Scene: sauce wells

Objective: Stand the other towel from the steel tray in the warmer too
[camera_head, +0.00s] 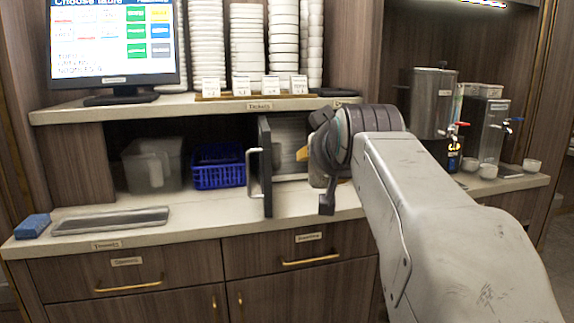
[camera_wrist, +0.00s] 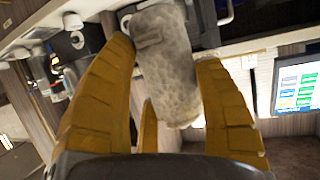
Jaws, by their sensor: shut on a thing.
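My gripper (camera_wrist: 168,62) is shut on a rolled, pale grey towel (camera_wrist: 182,85), which lies between the yellow fingers in the wrist view. In the head view only a bit of a yellow finger (camera_head: 302,154) shows, at the warmer's opening; my arm hides the held towel there. The warmer (camera_head: 288,130) is a steel box under the shelf. Its door (camera_head: 265,160) stands open toward the front, with its handle on the left. I cannot see a towel inside. The steel tray (camera_head: 110,220) lies flat at the left of the counter and looks empty.
A blue block (camera_head: 32,226) lies left of the tray. A grey bin (camera_head: 152,165) and a blue basket (camera_head: 219,166) stand left of the warmer. The shelf (camera_head: 185,106) runs just above. Drink dispensers (camera_head: 430,102) and cups (camera_head: 488,171) stand at the right.

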